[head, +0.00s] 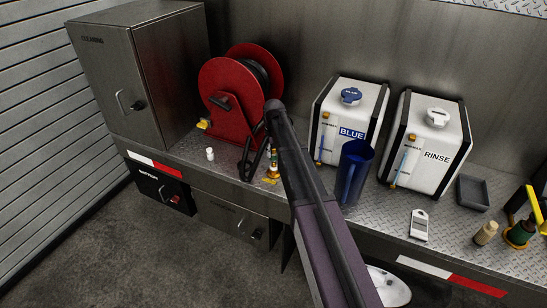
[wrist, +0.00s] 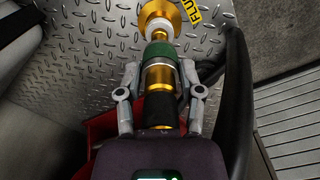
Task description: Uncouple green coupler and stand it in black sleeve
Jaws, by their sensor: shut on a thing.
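The green coupler (wrist: 160,51) shows in the wrist view with a green band, a silver collar and a gold body. My gripper (wrist: 160,78) is shut on it, one finger on each side of the body. The coupler's far end meets a white ring and a flared gold fitting (wrist: 157,12) on the deck. A black hose end shows at its near side. In the head view the gold fitting (head: 272,174) stands by the deck's front edge in front of the red reel, with my gripper beside it. I cannot pick out the black sleeve for certain.
A red hose reel (head: 228,95) and steel cabinet stand behind left. The BLUE tank (head: 351,110), RINSE tank (head: 428,142) and blue jug (head: 352,173) stand right.

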